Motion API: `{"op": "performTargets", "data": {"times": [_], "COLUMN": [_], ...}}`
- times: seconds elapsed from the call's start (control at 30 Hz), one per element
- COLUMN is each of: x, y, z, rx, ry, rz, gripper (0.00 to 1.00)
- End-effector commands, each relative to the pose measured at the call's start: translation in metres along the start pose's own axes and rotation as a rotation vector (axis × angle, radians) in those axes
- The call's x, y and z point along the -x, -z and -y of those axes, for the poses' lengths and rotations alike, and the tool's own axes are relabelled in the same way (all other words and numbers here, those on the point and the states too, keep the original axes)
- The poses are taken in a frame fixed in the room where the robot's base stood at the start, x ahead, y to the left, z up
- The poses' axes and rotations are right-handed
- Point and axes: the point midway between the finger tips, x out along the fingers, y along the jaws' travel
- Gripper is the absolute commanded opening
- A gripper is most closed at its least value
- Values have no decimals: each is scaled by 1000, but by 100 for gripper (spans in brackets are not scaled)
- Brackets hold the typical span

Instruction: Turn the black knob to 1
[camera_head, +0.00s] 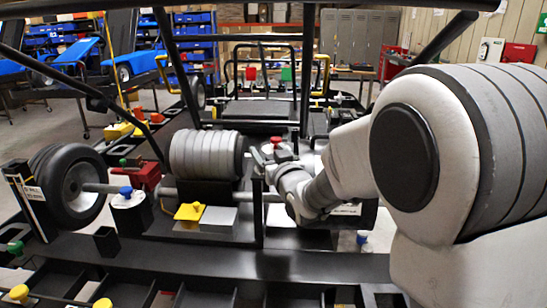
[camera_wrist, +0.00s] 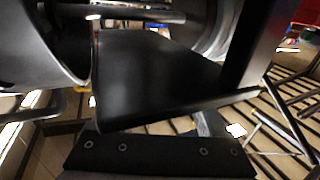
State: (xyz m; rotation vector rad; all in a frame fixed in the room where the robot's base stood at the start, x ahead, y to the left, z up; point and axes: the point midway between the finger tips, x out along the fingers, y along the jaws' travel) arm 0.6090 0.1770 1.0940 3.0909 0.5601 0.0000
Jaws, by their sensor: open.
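No black knob can be made out for certain in either view; among the many dark kart parts it may be hidden behind my arm. My gripper (camera_head: 266,162) is at the end of my arm in the middle of the head view, low over the kart frame, just right of the grey ribbed roller. It is small and partly covered there, and I see nothing held in it. The wrist view is filled by a dark flat panel (camera_wrist: 155,80) close to the camera, with a dark bolted plate (camera_wrist: 160,155) below it.
A blue knob (camera_head: 126,190), a yellow lever (camera_head: 189,212) and a red knob (camera_head: 277,141) sit on the kart. Black frame tubes (camera_head: 176,70) rise around my arm. A wheel (camera_head: 70,187) stands at left. Open floor shows at far left.

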Motion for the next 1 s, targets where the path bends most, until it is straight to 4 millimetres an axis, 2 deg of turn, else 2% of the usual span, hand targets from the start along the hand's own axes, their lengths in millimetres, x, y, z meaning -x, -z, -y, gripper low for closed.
{"op": "performTargets", "data": {"times": [0.17, 0.27, 0.8, 1.0], "x": [16, 34, 148, 159], "y": [1, 1, 1, -3], "z": [0, 0, 0, 0], "rx": [-1, -1, 0, -1], "ry": [-1, -1, -2, 2], "rz": [0, -1, -2, -6], "gripper": [77, 77, 77, 77]}}
